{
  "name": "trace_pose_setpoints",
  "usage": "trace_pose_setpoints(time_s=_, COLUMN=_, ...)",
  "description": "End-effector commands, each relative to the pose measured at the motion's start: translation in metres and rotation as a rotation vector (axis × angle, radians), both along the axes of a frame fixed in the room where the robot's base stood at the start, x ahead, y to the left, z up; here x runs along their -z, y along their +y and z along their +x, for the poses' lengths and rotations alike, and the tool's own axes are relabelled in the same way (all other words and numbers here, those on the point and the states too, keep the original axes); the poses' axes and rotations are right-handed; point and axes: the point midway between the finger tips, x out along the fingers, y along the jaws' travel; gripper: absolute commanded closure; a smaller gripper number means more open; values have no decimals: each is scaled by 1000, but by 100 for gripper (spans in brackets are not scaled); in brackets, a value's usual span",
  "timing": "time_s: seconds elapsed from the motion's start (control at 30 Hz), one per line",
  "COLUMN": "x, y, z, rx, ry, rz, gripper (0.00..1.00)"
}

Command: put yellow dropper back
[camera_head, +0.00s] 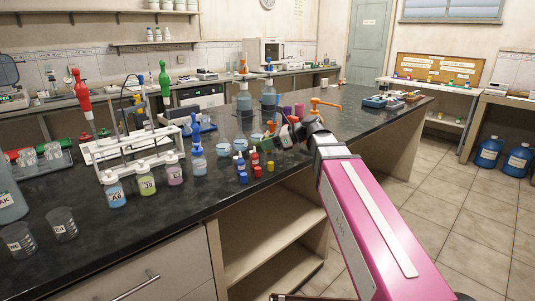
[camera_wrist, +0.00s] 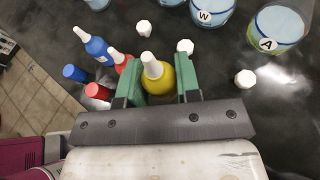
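The yellow dropper (camera_wrist: 159,80), a small bottle with a white nozzle, is between the green fingers of my gripper (camera_wrist: 160,84) in the wrist view. The fingers appear to touch it on both sides, nozzle toward the camera. In the head view my gripper (camera_head: 266,141) is low over the bench beside the small bottles, and the yellow dropper is hard to make out there. A red dropper (camera_wrist: 117,60) is just left of the left finger, partly hidden. A blue dropper (camera_wrist: 97,47) stands beyond it. I cannot tell whether the yellow dropper's base touches the bench.
Red (camera_wrist: 97,90) and blue (camera_wrist: 74,72) caps are close to the left finger; a yellow cap (camera_head: 270,166) shows in the head view. White caps (camera_wrist: 244,78) and labelled beakers (camera_wrist: 277,28) are nearby. A white rack (camera_head: 130,150) stands left. The bench's front edge is close.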

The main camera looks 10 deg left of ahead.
Motion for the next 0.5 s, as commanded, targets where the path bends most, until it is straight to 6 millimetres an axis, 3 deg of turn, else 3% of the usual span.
trace_pose_setpoints(time_s=0.5, x=41, y=0, z=0, rx=1, ry=1, rz=0, gripper=73)
